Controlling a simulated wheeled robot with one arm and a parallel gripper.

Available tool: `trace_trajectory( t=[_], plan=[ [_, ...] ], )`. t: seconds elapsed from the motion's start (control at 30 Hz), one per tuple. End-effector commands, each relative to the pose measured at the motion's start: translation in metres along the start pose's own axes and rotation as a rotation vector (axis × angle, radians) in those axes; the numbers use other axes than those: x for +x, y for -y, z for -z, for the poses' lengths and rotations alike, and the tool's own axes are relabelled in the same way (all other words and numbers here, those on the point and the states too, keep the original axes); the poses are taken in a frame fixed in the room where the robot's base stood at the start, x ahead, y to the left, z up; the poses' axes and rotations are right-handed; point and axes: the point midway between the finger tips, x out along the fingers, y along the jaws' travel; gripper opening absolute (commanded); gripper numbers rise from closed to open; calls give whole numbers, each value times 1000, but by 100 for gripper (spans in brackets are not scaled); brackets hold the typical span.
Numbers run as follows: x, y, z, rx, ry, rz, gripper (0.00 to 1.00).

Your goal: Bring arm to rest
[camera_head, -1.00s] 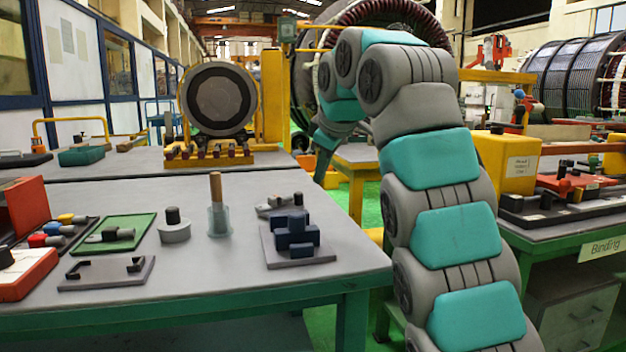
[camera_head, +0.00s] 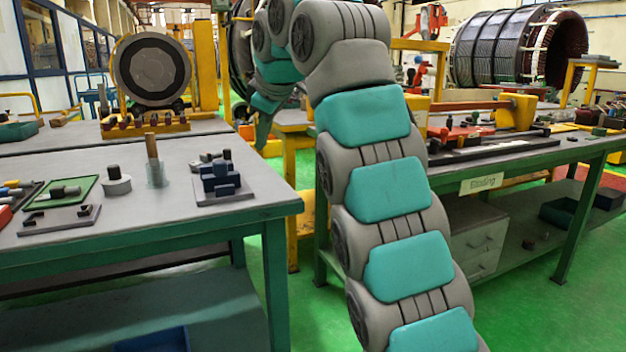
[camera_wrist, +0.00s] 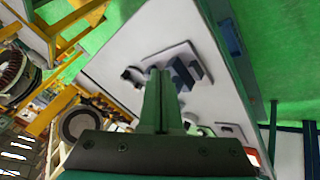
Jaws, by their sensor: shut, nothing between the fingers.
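My arm rises from the bottom of the head view and bends over at the top left, with its end hanging past the right edge of the left workbench (camera_head: 110,222). My gripper (camera_wrist: 158,75) shows in the wrist view with its two fingers together and nothing between them. In the head view the gripper end (camera_head: 262,132) is small and partly hidden by the arm's links. The gripper is apart from the bench things. A dark blue block fixture (camera_head: 220,180) stands on its plate near the bench's right corner; it also shows beyond the fingertips in the wrist view (camera_wrist: 185,72).
A glass jar with a wooden stick (camera_head: 155,172), a grey cylinder (camera_head: 117,182) and a green tray (camera_head: 88,192) stand on the left bench. The bench labelled Binding (camera_head: 500,158) is to the right. Green floor (camera_head: 560,300) is open at the lower right.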

Motion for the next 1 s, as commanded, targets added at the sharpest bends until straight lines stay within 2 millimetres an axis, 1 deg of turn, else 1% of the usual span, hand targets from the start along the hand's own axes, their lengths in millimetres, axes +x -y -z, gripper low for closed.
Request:
trace_trajectory(
  t=[0.37,0.57,0.67,0.77,0.87,1.0],
  plan=[
    [1,0,-20,85,43,18,0],
    [1,1,-38,163,77,28,0],
    [1,3,-52,215,103,37,0],
    [0,7,-71,281,136,47,0],
    [0,15,-97,369,178,60,0],
    [0,34,-136,492,242,78,0]
  ],
)
